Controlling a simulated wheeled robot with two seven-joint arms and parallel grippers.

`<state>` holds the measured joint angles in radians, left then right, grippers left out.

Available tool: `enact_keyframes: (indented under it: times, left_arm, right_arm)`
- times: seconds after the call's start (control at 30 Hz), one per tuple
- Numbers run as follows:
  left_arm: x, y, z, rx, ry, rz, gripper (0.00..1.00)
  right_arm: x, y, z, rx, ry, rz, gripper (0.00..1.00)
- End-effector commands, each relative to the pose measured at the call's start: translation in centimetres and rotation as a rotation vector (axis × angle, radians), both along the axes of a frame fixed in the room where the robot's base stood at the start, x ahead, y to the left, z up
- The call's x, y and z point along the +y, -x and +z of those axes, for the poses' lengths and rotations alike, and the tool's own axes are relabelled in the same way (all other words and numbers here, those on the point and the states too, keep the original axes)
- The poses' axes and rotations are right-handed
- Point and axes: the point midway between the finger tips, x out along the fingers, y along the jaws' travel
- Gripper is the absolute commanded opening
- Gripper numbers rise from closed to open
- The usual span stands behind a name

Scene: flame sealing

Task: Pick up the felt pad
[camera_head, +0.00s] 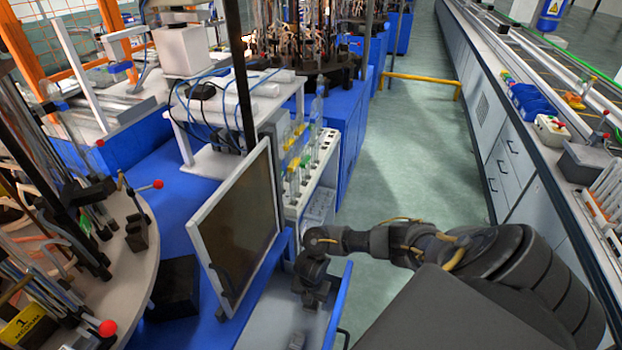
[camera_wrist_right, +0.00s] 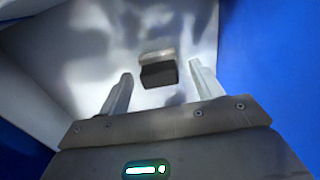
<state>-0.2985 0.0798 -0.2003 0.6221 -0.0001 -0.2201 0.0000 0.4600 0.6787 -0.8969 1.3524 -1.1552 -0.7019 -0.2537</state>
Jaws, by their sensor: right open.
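The felt pad (camera_wrist_right: 158,74) shows in the right wrist view as a small dark block with a paler grey side. It lies on the light floor of an open drawer or tray (camera_wrist_right: 85,50). My right gripper (camera_wrist_right: 161,80) is open, with one finger on each side of the pad in the picture. The pad is apart from both fingers, a little beyond them. In the head view my right gripper (camera_head: 314,298) points down into the blue-edged drawer (camera_head: 262,318). A small object at the drawer's bottom there is too unclear to name. My left gripper is not in view.
Blue walls (camera_wrist_right: 270,60) stand close on both sides of the gripper. A framed dark panel (camera_head: 238,232) stands just left of the drawer. A white rack with vials (camera_head: 310,175) is behind it. The aisle floor (camera_head: 415,150) is clear.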

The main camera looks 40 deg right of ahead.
Motion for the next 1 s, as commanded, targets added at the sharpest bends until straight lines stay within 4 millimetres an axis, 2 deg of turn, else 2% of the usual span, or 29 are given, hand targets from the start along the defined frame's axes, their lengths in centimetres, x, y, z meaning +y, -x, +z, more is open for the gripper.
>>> enact_keyframes:
  times: [0.27,0.67,0.87,1.0]
  left_arm:
    - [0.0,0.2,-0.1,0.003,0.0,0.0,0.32]
    - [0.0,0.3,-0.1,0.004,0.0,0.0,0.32]
    - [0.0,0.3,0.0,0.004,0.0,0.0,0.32]
    - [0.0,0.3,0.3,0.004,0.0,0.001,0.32]
  right_arm:
    - [0.0,0.0,-0.3,-0.001,0.0,0.001,0.65]
    - [0.0,-0.1,-0.3,-0.002,0.0,0.0,0.13]
    - [0.0,-0.1,-0.1,-0.002,0.0,0.0,0.13]
    - [0.0,-0.2,1.5,-0.005,-0.001,0.001,0.13]
